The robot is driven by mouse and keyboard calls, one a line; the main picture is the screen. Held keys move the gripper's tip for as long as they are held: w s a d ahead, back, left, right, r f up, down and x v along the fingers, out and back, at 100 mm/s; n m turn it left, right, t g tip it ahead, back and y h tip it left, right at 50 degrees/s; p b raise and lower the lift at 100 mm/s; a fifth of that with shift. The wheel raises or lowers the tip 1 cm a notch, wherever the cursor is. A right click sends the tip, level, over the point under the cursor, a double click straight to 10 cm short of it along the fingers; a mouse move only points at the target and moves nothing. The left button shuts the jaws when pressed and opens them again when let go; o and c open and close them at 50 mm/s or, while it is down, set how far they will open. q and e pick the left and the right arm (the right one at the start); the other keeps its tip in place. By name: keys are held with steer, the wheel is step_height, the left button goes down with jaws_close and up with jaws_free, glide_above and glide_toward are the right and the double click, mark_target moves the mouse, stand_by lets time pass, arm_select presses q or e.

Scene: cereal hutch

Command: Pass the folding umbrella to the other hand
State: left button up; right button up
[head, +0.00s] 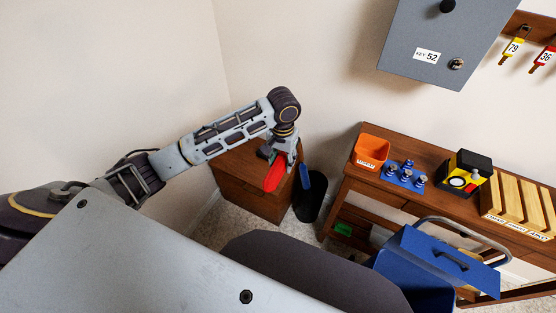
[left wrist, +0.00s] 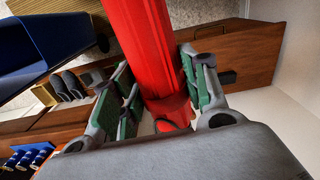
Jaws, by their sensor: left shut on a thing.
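The red folding umbrella (head: 275,175) hangs from my left gripper (head: 279,150) in the head view, tilted, in front of a brown wooden cabinet. In the left wrist view the umbrella (left wrist: 146,45) runs up between the green-padded fingers of the left gripper (left wrist: 160,95). Those fingers are shut on it near one end, and its far end is out of the picture. My right gripper is in neither view.
A black bin (head: 312,200) with a blue item in it stands beside the wooden cabinet (head: 232,180). At right, a wooden bench (head: 352,185) bears an orange box (head: 371,152). A blue lidded container (head: 420,280) stands in front. A grey key cabinet (head: 425,45) hangs above.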

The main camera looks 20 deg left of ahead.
arm_select(q)
steer(key=w+d+r+m, duration=0.2)
steer(key=w+d+r, duration=0.1)
steer(key=d+r, duration=1.3)
step_height(320, 180, up, 3)
steer(key=shift+r, duration=0.1)
stand_by(0.5)
steer(key=shift+w+d, duration=0.1)
